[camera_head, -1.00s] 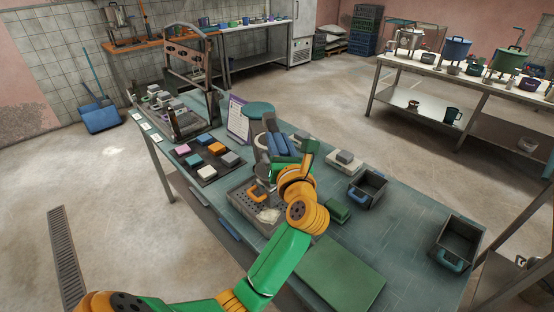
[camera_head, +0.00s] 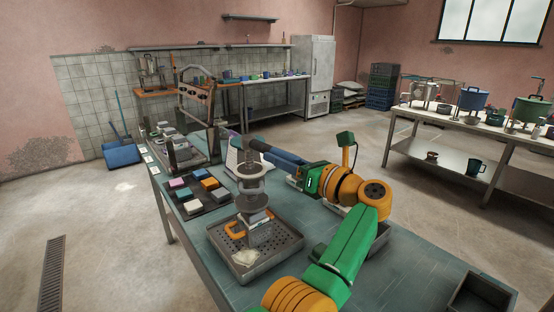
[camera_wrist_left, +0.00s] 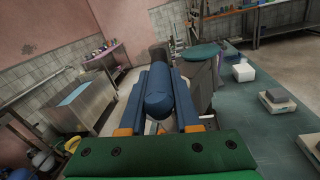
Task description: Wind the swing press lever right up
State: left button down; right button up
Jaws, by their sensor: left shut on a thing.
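The swing press (camera_head: 252,203) is a grey upright machine with round plates, standing in a perforated metal tray (camera_head: 286,250). Its lever has a dark end (camera_head: 257,145) at the top of the press, reaching right towards my gripper and sloping slightly down. My left gripper (camera_head: 279,155) is shut on the lever, right of the press top. In the left wrist view, its blue fingers lie on both sides of the rounded blue lever grip (camera_wrist_left: 158,102). The far part of the lever is mostly hidden there. My right gripper is not in view.
An orange clamp-like part (camera_head: 235,229) and a pale cloth (camera_head: 244,257) are at the press foot. Coloured blocks sit on a dark tray (camera_head: 218,203) to the left. A dark bin (camera_head: 480,297) stands at the bench's right end. The bench between is mostly clear.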

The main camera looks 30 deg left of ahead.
pick_arm(q)
jog(key=shift+f, duration=0.35)
jog(key=shift+g, duration=0.3)
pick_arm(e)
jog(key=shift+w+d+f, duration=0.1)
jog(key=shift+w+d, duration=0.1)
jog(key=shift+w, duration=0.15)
pick_arm(q)
jog(key=shift+w, duration=0.1)
jog(key=c, duration=0.6)
grip_release()
jog(key=shift+w+a, duration=0.2)
jog(key=shift+a, duration=0.1)
jog(key=shift+s+r, duration=0.1)
jog(key=shift+d, duration=0.15)
jog(key=shift+d, duration=0.3)
jog(key=d, duration=0.3)
jog(key=s+d+b, duration=0.1)
jog(key=d, duration=0.2)
jog(key=shift+s+d+b, duration=0.1)
jog(key=shift+s+b, duration=0.1)
jog(key=shift+b, duration=0.1)
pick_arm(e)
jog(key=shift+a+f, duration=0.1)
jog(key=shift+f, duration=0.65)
